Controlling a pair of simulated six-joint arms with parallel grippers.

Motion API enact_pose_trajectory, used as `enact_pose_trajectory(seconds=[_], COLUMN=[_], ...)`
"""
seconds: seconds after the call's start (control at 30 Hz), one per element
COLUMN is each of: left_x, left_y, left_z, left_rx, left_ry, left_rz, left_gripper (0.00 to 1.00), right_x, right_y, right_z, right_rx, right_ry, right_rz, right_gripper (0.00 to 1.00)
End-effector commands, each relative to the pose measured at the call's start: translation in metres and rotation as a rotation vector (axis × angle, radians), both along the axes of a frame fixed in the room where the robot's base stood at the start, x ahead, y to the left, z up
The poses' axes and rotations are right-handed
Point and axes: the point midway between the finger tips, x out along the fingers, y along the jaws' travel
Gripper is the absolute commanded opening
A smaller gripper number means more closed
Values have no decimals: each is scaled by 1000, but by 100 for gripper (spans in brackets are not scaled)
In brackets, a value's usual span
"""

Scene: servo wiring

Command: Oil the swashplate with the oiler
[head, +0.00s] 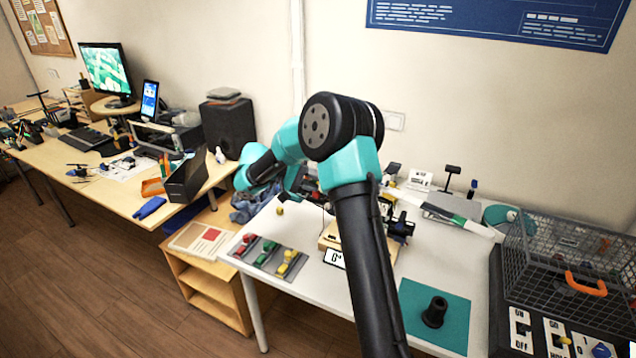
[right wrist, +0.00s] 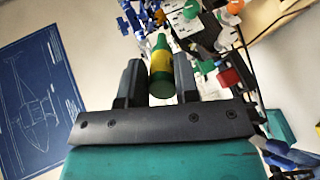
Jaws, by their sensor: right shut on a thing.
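The oiler (right wrist: 162,70), a green bottle with a yellow band, sits between the two dark fingers of my right gripper (right wrist: 158,72) in the right wrist view. The fingers are shut on it. In the head view my right arm rises in front of the white table and bends left, and I cannot make out the oiler there. A wooden stand (head: 329,241) with a "0°" sign is partly hidden behind my arm. Dark parts (head: 401,227) show beside the arm on its right. I cannot pick out the swashplate with certainty. My left gripper is not in view.
A grey tray (head: 241,249) with red, green and yellow parts lies at the table's left. A teal mat (head: 455,320) holds a black cylinder (head: 435,312). A wire basket (head: 525,270) stands at the right. A second desk (head: 125,200) with a monitor is at the left.

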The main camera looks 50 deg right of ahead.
Motion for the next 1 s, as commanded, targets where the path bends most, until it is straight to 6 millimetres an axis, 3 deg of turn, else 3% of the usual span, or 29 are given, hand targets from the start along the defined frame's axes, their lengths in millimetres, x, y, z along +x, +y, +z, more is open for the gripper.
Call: enact_pose_trajectory(seconds=[0.6, 1.0], left_x=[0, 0], left_y=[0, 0], left_z=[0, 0], left_rx=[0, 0], left_ry=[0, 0], left_rz=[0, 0], left_gripper=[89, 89], right_x=[17, 19], right_y=[18, 19], right_z=[11, 11], right_rx=[0, 0], right_ry=[0, 1], right_rz=[0, 9], right_gripper=[5, 5])
